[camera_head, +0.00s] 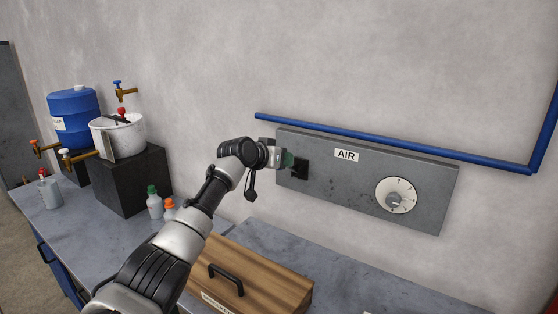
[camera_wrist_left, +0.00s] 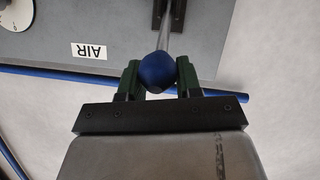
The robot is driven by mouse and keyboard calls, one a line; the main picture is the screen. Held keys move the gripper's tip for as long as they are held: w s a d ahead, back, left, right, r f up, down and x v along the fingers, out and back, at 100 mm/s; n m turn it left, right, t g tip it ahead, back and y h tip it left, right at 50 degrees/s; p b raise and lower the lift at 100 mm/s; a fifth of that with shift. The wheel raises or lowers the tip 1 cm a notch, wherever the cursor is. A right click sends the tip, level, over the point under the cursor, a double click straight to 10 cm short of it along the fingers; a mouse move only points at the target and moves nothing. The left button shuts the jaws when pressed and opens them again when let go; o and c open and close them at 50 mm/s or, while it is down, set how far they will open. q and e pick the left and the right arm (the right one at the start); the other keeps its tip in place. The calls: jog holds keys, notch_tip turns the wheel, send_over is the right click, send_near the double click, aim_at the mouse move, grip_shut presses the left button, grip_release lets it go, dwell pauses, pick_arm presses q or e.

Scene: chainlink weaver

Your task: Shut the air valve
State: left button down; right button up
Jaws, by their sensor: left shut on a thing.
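The grey air panel (camera_head: 327,177) is on the wall, with an AIR label (camera_head: 346,155) and a round white dial (camera_head: 396,195). My left gripper (camera_head: 290,160) is at the panel's left end, in front of a dark fitting (camera_head: 300,168). In the left wrist view, my left gripper (camera_wrist_left: 158,82) is shut on a blue ball knob (camera_wrist_left: 157,71) at the end of a metal lever (camera_wrist_left: 165,28). The green finger pads lie on both sides of the knob. In the head view the gripper hides the knob and lever. My right gripper is not in view.
A blue pipe (camera_head: 400,145) runs along the wall above the panel. Below are a grey bench (camera_head: 265,240) and a wooden box (camera_head: 255,275) with a black handle. A blue barrel (camera_head: 72,112), a white pot (camera_head: 117,138) and small bottles (camera_head: 154,203) stand at left.

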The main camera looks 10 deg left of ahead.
pick_arm(q)
jog(key=shift+d, duration=0.1)
jog(key=c, duration=1.1)
grip_release()
jog(key=shift+c, duration=0.2)
jog(key=shift+o, duration=1.1)
jog(key=shift+w+d, duration=0.1)
jog(key=shift+w, duration=0.05)
jog(key=shift+o, duration=0.6)
jog(key=shift+w+d+f, duration=0.1)
jog(key=shift+w+f, duration=0.15)
jog(key=shift+w, duration=0.05)
jog(key=shift+s+a+r, duration=0.25)
jog(key=shift+s+a, duration=0.15)
jog(key=shift+s, duration=0.15)
jog(key=b+v, duration=0.4)
jog(key=v, duration=0.5)
jog(key=shift+s+r, duration=0.15)
